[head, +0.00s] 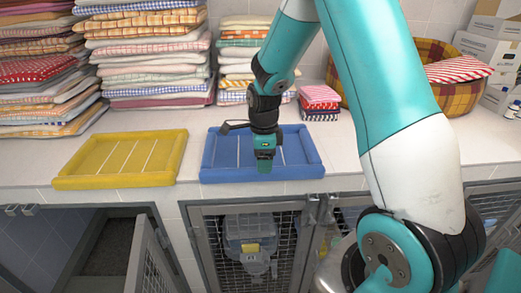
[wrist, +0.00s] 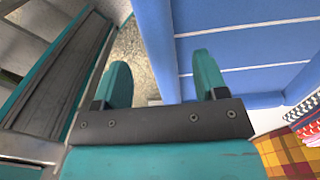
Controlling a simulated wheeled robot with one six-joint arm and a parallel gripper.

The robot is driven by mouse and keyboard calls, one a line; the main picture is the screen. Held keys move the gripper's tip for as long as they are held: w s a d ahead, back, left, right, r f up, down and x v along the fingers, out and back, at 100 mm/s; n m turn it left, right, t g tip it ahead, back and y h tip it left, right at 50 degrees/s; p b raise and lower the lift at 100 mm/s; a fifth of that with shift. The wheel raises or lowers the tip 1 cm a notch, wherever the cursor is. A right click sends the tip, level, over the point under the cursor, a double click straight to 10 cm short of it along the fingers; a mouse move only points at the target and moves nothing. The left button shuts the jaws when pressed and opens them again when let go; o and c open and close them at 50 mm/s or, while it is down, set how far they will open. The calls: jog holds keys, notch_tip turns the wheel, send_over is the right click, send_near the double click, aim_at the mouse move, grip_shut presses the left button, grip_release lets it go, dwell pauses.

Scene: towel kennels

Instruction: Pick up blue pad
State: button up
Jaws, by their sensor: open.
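The blue pad (head: 300,158) lies flat on the counter, a shallow rectangle with a raised rim and thin white lines across its middle. My gripper (head: 264,167) points down at the pad's front rim in the head view and hides part of it. In the wrist view my gripper (wrist: 161,72) is open and empty. The front rim of the blue pad (wrist: 155,40) shows between its two fingers. The right finger is over the inside of the pad, the left finger outside its front edge. I cannot tell whether either finger touches the rim.
A yellow pad (head: 120,160) lies to the left on the counter (head: 95,198). Folded towel stacks (head: 150,55) and a plaid basket (head: 455,95) stand behind. Below the counter are wire-mesh kennel doors (head: 255,235); the one at the left (head: 150,255) stands open.

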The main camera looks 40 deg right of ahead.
jog(key=shift+f+p, duration=1.1)
jog(key=shift+f, duration=1.5)
jog(key=c, duration=1)
jog(key=shift+c, duration=0.5)
jog(key=shift+r, duration=0.15)
